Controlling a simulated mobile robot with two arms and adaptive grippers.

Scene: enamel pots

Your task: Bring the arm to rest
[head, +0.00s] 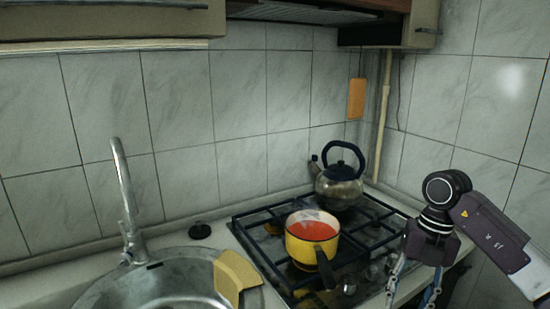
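My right arm comes in from the right edge in the head view. Its gripper (411,290) hangs downward over the front right of the counter, beside the stove. Its two fingers are spread apart with nothing visible between them; the tips run close to the bottom edge of the picture. A yellow enamel pot (300,252) with red inside and a dark handle pointing to the front stands on the stove, to the left of the gripper and apart from it. My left gripper is not in view.
A metal kettle (338,190) with a dark handle stands at the back of the stove (264,254). A round sink (168,286) with a tall faucet (127,200) is at the left. A yellow angled object (236,275) lies at the sink's right rim. Tiled walls close off the back and right.

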